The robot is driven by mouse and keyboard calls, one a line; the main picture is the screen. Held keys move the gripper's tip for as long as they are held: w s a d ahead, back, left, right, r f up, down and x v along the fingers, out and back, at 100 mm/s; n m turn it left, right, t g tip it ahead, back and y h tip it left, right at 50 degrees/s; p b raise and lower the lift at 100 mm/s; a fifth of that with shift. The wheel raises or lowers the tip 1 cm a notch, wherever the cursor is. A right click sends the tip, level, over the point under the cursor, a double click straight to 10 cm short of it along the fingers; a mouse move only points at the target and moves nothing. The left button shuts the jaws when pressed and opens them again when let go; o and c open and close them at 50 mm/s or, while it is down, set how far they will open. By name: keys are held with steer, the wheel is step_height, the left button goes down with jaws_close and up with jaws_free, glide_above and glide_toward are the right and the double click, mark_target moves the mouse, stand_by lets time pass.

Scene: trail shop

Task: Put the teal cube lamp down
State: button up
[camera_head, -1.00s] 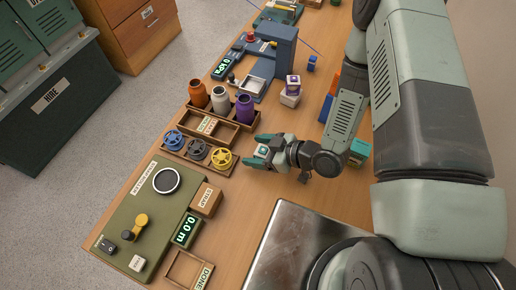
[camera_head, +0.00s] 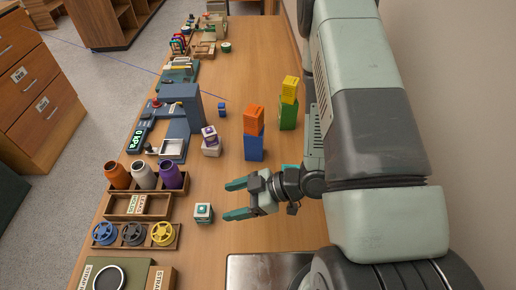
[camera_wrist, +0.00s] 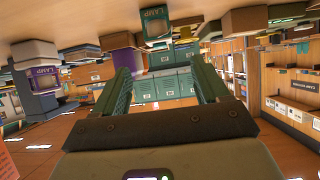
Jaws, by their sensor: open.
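The teal cube lamp (camera_head: 203,212) stands on the bare wooden table, right of the spool tray. It is a small pale block with teal on it. In the wrist view the teal lamp (camera_wrist: 156,26) hangs upside down at the top, its LAMP label showing. My gripper (camera_head: 229,200) is open and empty, just to the right of the lamp, with its fingers pointing left toward it. A gap shows between the fingertips and the lamp. Both green fingers of my gripper (camera_wrist: 163,85) are spread in the wrist view with nothing between them.
Trays with yellow, grey and blue spools (camera_head: 162,233) and with bottles (camera_head: 172,177) stand left of the lamp. A purple-topped lamp stack (camera_head: 210,141), an orange block on a blue one (camera_head: 254,147) and a yellow-green stack (camera_head: 288,115) stand farther back. Bare table (camera_head: 215,245) lies in front.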

steer(key=w+d+r+m+t+h, duration=0.2)
steer(key=w+d+r+t+h, duration=0.5)
steer(key=w, duration=0.6)
steer(key=w+d+r+m+h, duration=0.1)
steer(key=d+r+m+h, duration=0.1)
steer(key=d+r, duration=0.35)
steer(key=w+d+r+m+h, duration=0.1)
steer(key=d+r+m+h, duration=0.15)
steer(key=r, duration=0.55)
steer(key=s+d+r+m+h, duration=0.25)
steer(key=s+r+m, duration=0.35)
steer(key=r, duration=0.4)
steer(key=s+a+r+m+y, duration=0.1)
steer(key=s+r+m, duration=0.1)
steer(key=s, duration=0.5)
steer(key=s+a+r+m+g, duration=0.1)
steer(key=s+r+m, duration=0.2)
steer(key=s, duration=0.5)
steer(key=shift+s+r+g+y, duration=0.15)
steer(key=shift+r+g+y, duration=0.2)
steer(key=shift+r, duration=0.45)
